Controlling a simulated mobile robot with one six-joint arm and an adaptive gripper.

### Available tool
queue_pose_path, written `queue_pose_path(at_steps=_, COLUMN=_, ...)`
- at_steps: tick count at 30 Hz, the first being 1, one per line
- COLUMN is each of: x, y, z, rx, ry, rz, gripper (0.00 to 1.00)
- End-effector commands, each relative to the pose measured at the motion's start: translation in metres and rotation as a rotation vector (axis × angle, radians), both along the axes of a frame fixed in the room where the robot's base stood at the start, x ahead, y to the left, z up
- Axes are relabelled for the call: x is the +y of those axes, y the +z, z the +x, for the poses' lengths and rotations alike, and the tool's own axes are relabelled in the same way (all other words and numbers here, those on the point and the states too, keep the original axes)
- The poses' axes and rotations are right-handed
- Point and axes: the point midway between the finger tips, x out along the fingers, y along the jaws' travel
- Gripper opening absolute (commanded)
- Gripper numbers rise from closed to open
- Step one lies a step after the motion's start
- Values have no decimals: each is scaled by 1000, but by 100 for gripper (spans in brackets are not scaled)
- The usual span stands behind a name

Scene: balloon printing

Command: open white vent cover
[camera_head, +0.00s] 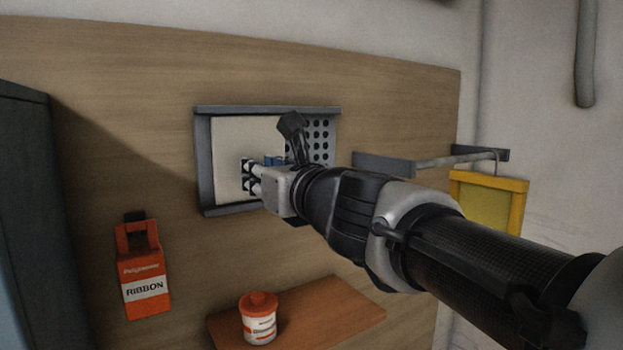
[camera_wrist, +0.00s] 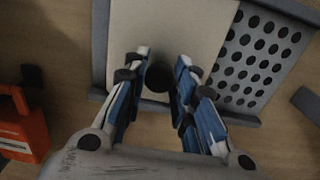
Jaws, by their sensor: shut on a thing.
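The white vent cover (camera_head: 230,140) is a flat pale panel in a grey frame (camera_head: 204,165) on the wooden wall board. It covers the left part of the frame. The perforated grille (camera_head: 322,145) shows uncovered on the right; it also shows in the wrist view (camera_wrist: 262,58). A dark round knob (camera_wrist: 159,77) sits on the cover between my fingers. My gripper (camera_head: 249,178) is at the cover's lower part, shut on the knob; its fingers flank it in the wrist view (camera_wrist: 161,68). The knob is hidden in the head view.
An orange ribbon box (camera_head: 145,280) hangs at lower left. A white jar with an orange lid (camera_head: 259,320) stands on a wooden shelf (camera_head: 330,308) below. A grey rail (camera_head: 385,165) and a yellow-framed panel (camera_head: 487,200) are at right. A dark cabinet (camera_head: 25,200) stands at far left.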

Motion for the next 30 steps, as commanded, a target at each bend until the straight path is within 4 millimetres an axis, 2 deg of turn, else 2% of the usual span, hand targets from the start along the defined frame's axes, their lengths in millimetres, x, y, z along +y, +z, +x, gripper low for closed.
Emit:
queue_pose_path(at_steps=10, x=2, y=1, z=-1, rx=0, ry=1, rz=0, gripper=0)
queue_pose_path(at_steps=11, x=2, y=1, z=-1, rx=0, ry=1, rz=0, gripper=27)
queue_pose_path(at_steps=19, x=2, y=0, z=-1, rx=0, ry=1, rz=0, gripper=45)
queue_pose_path(at_steps=30, x=-1, y=1, z=-4, rx=-1, ry=0, rz=-1, gripper=45)
